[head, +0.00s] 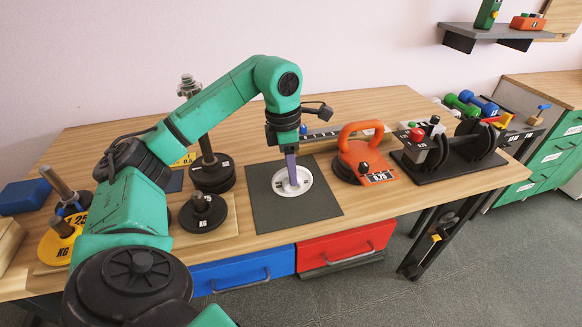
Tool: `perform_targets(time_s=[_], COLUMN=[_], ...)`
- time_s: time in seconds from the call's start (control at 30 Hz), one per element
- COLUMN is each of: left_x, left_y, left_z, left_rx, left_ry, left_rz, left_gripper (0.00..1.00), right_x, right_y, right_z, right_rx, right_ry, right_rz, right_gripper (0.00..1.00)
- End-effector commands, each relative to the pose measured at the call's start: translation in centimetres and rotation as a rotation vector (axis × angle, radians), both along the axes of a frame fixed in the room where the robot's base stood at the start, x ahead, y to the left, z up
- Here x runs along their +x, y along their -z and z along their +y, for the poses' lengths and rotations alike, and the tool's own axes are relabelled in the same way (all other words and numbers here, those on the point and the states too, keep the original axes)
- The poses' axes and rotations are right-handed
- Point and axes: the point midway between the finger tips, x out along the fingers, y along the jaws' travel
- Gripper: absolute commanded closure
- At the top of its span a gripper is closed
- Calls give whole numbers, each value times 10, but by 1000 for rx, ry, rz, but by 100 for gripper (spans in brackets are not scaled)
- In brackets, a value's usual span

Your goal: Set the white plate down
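The white plate (305,178) is a small round disc over the dark square mat (265,209). It looks flat and close to the mat; I cannot tell whether it touches. My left gripper (293,183) points straight down, with its narrow purple-grey fingers reaching the middle of the plate. The fingers overlap each other in this view and hide part of the plate, so their opening and any grip on it do not show. My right gripper is not in view.
Right of the mat is an orange-handled block (368,175), then a black rack (450,165) with dark discs. Left are a tall post with black discs (212,175) and a small black weight stack (203,212). The mat's front part is bare.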

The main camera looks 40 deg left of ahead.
Motion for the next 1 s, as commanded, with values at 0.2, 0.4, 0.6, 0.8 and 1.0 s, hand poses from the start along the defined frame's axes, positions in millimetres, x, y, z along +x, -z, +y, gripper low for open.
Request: perform_targets(time_s=[0.2, 0.4, 0.6, 0.8, 1.0], left_x=[0, 0, -2, -7, -9], left_y=[0, -4, -42, -105, -124], left_z=[0, 0, 2, 7, 8], left_rx=[1, 0, -2, 1, 0], left_ry=[0, 0, 0, -2, 0], left_rz=[1, 0, -6, -3, 0], left_gripper=[25, 25, 25, 25, 25], right_x=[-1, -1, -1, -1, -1], right_y=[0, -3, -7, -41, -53], right_z=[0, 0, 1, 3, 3], right_rx=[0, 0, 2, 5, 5], right_ry=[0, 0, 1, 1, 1], right_rz=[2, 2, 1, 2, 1], right_gripper=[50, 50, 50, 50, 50])
